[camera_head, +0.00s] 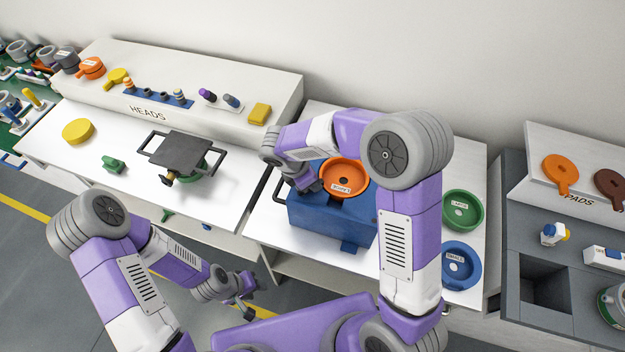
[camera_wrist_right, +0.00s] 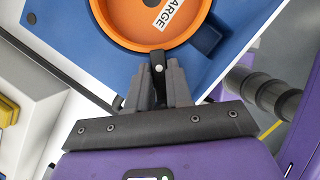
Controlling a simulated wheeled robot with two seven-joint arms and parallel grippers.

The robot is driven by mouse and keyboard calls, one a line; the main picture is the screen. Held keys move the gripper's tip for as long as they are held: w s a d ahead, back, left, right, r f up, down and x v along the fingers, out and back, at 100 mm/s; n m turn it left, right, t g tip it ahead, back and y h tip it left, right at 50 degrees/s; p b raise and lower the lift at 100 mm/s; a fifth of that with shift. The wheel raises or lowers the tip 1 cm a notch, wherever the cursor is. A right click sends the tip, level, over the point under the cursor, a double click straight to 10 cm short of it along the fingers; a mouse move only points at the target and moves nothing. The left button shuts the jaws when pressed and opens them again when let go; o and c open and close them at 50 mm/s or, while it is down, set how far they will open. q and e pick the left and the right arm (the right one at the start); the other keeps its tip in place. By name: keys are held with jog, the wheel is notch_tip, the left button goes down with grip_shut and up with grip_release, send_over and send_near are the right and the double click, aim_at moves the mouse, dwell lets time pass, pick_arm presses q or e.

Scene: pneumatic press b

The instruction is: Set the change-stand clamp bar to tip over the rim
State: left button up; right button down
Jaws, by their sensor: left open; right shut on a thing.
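The change stand (camera_head: 325,222) is a blue box on the white middle table. An orange round dish (camera_head: 345,172) with a white label sits on its top; the label reads LARGE in the right wrist view (camera_wrist_right: 172,12). A small black clamp bar (camera_wrist_right: 158,62) stands at the dish's near rim, its end appearing to overlap the rim's edge; contact cannot be told. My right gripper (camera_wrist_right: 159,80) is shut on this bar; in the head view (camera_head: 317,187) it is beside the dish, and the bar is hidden. My left gripper (camera_head: 246,304) is open and empty, low in front of the tables.
A green dish (camera_head: 462,210) and a blue dish (camera_head: 460,264) lie right of the stand, close to my right arm. A dark plate with handles (camera_head: 182,152) stands on the left table. A grey bench (camera_head: 530,240) is at the right.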

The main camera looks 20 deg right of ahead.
jog(key=c, duration=1)
grip_release()
jog(key=shift+r, duration=0.1)
jog(key=v, duration=0.7)
jog(key=shift+a+r+p, duration=0.15)
jog(key=shift+p, duration=0.15)
